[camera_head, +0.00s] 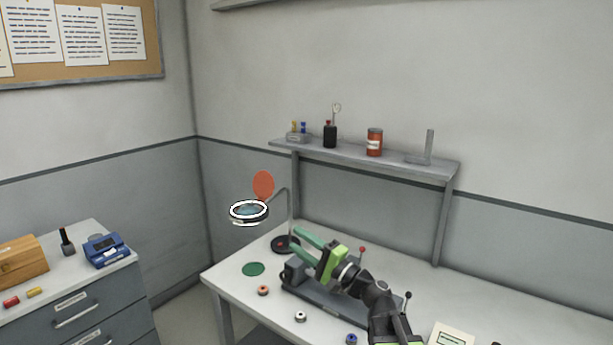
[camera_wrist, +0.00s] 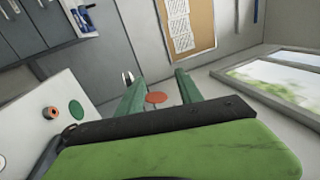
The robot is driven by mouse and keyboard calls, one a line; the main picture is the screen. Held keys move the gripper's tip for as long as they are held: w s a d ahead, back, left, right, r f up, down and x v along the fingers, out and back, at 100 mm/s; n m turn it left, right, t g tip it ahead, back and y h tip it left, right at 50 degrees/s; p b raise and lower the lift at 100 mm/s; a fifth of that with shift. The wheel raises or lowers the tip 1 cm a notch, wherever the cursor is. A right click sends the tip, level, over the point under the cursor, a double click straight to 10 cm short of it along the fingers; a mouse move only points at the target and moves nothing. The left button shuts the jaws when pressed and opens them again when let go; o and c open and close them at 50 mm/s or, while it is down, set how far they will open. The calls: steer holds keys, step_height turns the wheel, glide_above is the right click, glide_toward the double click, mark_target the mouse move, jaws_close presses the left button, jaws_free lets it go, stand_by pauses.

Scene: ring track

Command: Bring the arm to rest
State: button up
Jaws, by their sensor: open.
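My gripper (camera_head: 297,238) is over the white workbench (camera_head: 232,275), its two green fingers pointing to the upper left in the head view. The fingers are apart with nothing between them. In the wrist view the open fingers (camera_wrist: 158,80) point away over the bench's edge. A red-orange disc (camera_wrist: 156,98) shows beyond the gap between them. My arm extends from the lower right of the head view.
A magnifier with a white ring (camera_head: 248,211) stands on a bent rod close to the fingers. A green disc (camera_head: 254,269) and small spools (camera_head: 300,316) lie on the bench. A shelf (camera_head: 390,164) with bottles is behind. Blue-grey drawers (camera_head: 75,310) stand left.

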steer(key=s+d+f+n+g+h+p, duration=0.15)
steer(key=s+f+n+g+h, duration=0.25)
steer(key=f, duration=0.6)
steer(key=s+d+f+n+g+h+p, duration=0.1)
steer(key=s+d+f+n+g+h, duration=0.25)
steer(key=f, duration=0.65)
steer(key=s+d+f+g+h, duration=0.1)
steer(key=s+d+f+h, duration=0.1)
steer(key=d+h, duration=0.1)
steer(key=s+d+f+g+h, duration=0.2)
steer(key=s+d+f+h, duration=0.1)
steer(key=d, duration=0.3)
steer(key=s+d+f+g+h, duration=0.2)
steer(key=s+d+h, duration=0.1)
steer(key=d, duration=0.2)
steer(key=shift+s+f+n+h, duration=0.2)
steer(key=shift+s+n+h, duration=0.05)
steer(key=shift+s, duration=0.1)
